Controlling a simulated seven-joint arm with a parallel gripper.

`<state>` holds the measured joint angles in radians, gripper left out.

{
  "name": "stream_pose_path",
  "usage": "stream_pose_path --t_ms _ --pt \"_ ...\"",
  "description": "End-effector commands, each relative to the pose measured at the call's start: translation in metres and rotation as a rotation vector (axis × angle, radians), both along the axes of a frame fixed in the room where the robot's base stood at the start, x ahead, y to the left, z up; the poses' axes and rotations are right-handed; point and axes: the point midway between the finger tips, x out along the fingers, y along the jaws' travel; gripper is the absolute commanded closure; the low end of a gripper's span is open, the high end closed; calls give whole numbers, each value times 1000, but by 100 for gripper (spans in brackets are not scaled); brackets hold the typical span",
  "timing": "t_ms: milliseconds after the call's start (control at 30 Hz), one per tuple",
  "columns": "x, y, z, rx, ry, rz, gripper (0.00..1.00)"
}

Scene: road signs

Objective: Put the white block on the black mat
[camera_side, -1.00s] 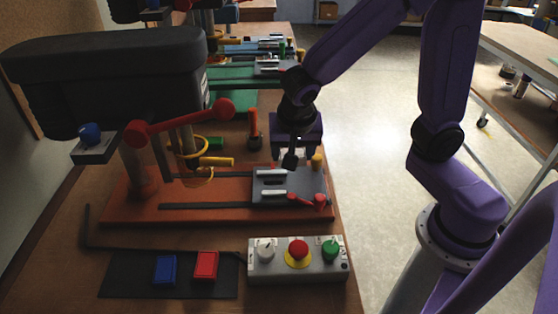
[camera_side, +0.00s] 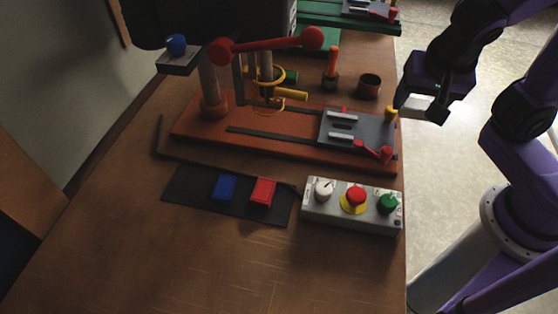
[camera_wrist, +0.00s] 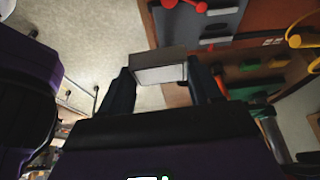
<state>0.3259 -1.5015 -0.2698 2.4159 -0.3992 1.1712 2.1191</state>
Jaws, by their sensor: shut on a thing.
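The white block (camera_wrist: 160,72) is between my gripper's two fingers in the wrist view, its pale face toward the camera. My gripper (camera_side: 421,104) is shut on it, raised at the right of the drill-press base, near the table's right edge. The gripper also shows in the wrist view (camera_wrist: 161,86). The black mat (camera_side: 188,193) lies on the table at the front left, well away from the gripper. A blue block (camera_side: 223,187) and a red block (camera_side: 262,191) lie on it, side by side.
A button box (camera_side: 350,207) stands right of the mat. Behind them is the orange drill-press base (camera_side: 290,146) with a grey vise (camera_side: 357,130) and the tall press. A brown cup (camera_side: 368,86) stands behind the vise. The table front is clear.

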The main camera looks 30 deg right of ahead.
Motion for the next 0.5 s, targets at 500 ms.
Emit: stream_pose_path --t_ms 500 --pt "45 155 -18 1 -1 836 77"
